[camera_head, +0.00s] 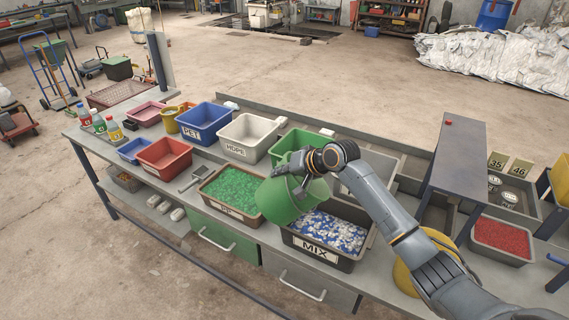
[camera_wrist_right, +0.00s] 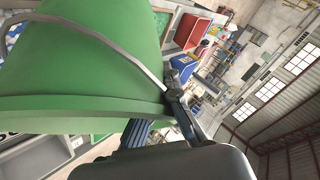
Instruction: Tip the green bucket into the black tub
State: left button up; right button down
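The green bucket (camera_head: 285,203) is tilted and hangs above the left part of the black tub and the edge of the tray of green flakes. The black tub (camera_head: 342,262) is labelled MIX and holds blue and white flakes. My right gripper (camera_head: 300,178) is shut on the bucket at its upper side. In the right wrist view, the bucket (camera_wrist_right: 90,65) with its thin metal handle fills the left side, and the gripper (camera_wrist_right: 178,97) is against its rim. I cannot see inside the bucket. My left gripper is not in view.
A tray of green flakes (camera_head: 208,198) is left of the tub. White (camera_head: 245,150), blue (camera_head: 205,135) and red (camera_head: 170,171) bins stand behind and left. A grey raised stand (camera_head: 455,165) and a tray of red granules (camera_head: 480,249) are on the right.

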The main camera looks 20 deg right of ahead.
jog(key=shift+w+a+r+h, duration=0.1)
jog(key=shift+a+h, duration=0.3)
jog(key=shift+w+a+r+n+g+h, duration=0.15)
jog(key=shift+a+n+g+h, duration=0.25)
jog(key=shift+h, duration=0.5)
jog(key=shift+a+n+h, duration=0.35)
jog(key=shift+n+h, duration=0.15)
jog(key=shift+h, duration=0.5)
jog(key=shift+d+r+g+h, duration=0.1)
jog(key=shift+r+g+h, duration=0.3)
jog(key=shift+r+h, duration=0.3)
jog(key=shift+d+r+n+h, duration=0.15)
jog(key=shift+r+n+h, duration=0.25)
jog(key=shift+r+h, duration=0.2)
jog(key=s+d+r, duration=0.1)
jog(key=s+r, duration=0.2)
jog(key=s, duration=0.5)
